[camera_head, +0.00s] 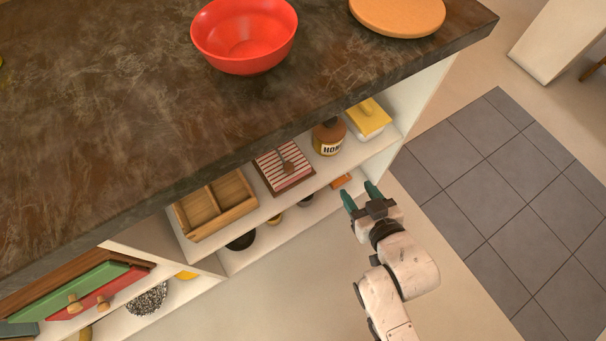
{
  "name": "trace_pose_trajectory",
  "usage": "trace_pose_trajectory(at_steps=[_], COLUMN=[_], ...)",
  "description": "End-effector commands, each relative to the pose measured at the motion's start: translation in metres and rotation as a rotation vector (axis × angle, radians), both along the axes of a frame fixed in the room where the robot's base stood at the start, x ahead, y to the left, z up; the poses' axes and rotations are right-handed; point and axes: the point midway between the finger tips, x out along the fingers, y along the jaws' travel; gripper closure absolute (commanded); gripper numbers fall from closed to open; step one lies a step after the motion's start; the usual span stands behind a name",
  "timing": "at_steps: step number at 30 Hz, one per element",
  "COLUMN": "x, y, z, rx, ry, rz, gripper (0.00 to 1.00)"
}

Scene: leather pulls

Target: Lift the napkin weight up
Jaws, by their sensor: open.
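A dark red tray (289,189) holding red-and-white striped napkins (268,168) sits on the upper open shelf under the counter. A small brown piece with a thin arm, which looks like the napkin weight (288,167), rests on top of the napkins. My gripper (360,195), with green fingertips, is open and empty. It is in front of the shelves, to the right of and lower in the picture than the napkin tray, and apart from it.
A honey jar (328,138) and a yellow-lidded butter dish (368,119) stand right of the tray; a wooden divided box (215,205) stands left. The dark countertop (120,110) overhangs the shelf, carrying a red bowl (245,38) and a round board (398,14). The lower shelf holds small items, including an orange block (341,181).

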Motion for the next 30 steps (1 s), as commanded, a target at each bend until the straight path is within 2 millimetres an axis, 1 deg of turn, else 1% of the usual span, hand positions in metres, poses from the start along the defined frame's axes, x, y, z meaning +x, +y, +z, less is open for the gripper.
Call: trace_pose_trajectory(at_steps=[1,3,6,9,14,17,20,30], x=[0.003,0.004,0.002,-0.002,-0.006,-0.002,0.008,0.058], y=[0.018,0.039,0.064,0.08,0.092,0.096,0.102,0.136], z=[-0.023,-0.028,-0.033,-0.033,-0.03,-0.029,-0.029,-0.029], rx=[0.03,0.075,0.137,0.186,0.227,0.232,0.233,0.233], ry=[-0.065,-0.157,-0.267,-0.345,-0.406,-0.415,-0.415,-0.414], rz=[0.043,0.092,0.152,0.195,0.226,0.229,0.229,0.229], gripper=[0.47,0.47,0.47,0.47,0.47,0.47,0.47,0.47])
